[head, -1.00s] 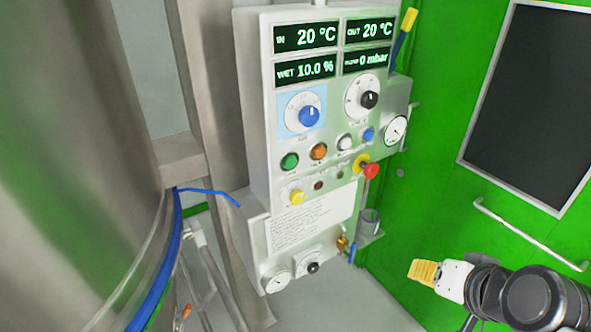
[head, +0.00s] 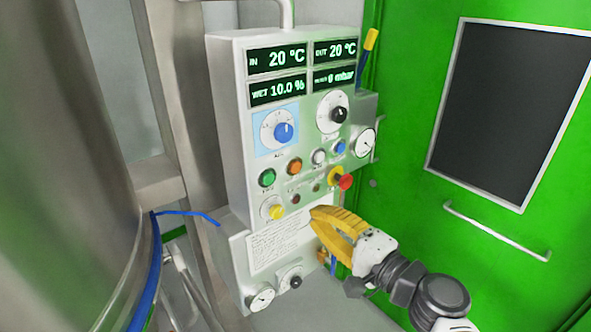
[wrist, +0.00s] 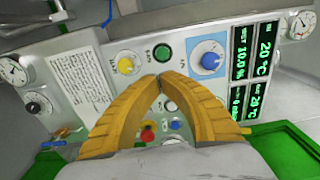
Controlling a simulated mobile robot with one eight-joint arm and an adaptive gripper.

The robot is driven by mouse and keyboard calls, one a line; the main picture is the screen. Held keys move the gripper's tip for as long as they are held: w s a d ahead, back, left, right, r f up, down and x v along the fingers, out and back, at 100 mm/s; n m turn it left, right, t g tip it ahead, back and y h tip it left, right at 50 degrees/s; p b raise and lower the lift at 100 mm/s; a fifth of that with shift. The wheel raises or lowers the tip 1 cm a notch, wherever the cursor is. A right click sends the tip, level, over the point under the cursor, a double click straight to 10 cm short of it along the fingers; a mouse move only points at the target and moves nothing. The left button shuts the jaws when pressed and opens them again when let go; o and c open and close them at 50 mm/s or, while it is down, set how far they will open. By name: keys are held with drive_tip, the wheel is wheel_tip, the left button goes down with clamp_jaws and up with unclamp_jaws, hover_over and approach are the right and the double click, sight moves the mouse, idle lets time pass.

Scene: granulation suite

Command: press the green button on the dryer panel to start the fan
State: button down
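The dryer panel (head: 226,130) is a pale grey upright box with lit displays, knobs and buttons. The green button (head: 267,177) is at its left in the head view, beside an orange button (head: 294,166) and above a yellow knob (head: 276,211). In the wrist view the green button (wrist: 162,53) lies just beyond my fingertips, uncovered. My gripper (head: 318,213) has yellow fingers that meet at the tips, with nothing between them. It is in front of the panel's lower right, right of and below the green button in the head view. Contact with the panel cannot be told.
A red stop knob (head: 345,182) juts out at the panel's right. Blue knob (head: 284,132) and black knob (head: 338,115) sit above the buttons. A steel vessel (head: 60,180) stands left, and a green door (head: 420,150) with a handle is right.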

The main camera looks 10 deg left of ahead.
sight(272, 181)
drive_tip(key=shift+a, duration=0.15)
drive_tip(key=b+x, duration=0.3)
drive_tip(key=x, duration=0.9)
drive_tip(key=shift+w+a+f, duration=0.1)
drive_tip(key=shift+w+a, duration=0.15)
drive_tip(key=shift+w, duration=0.1)
drive_tip(key=shift+w+a, duration=0.35)
drive_tip(key=shift+x, duration=0.85)
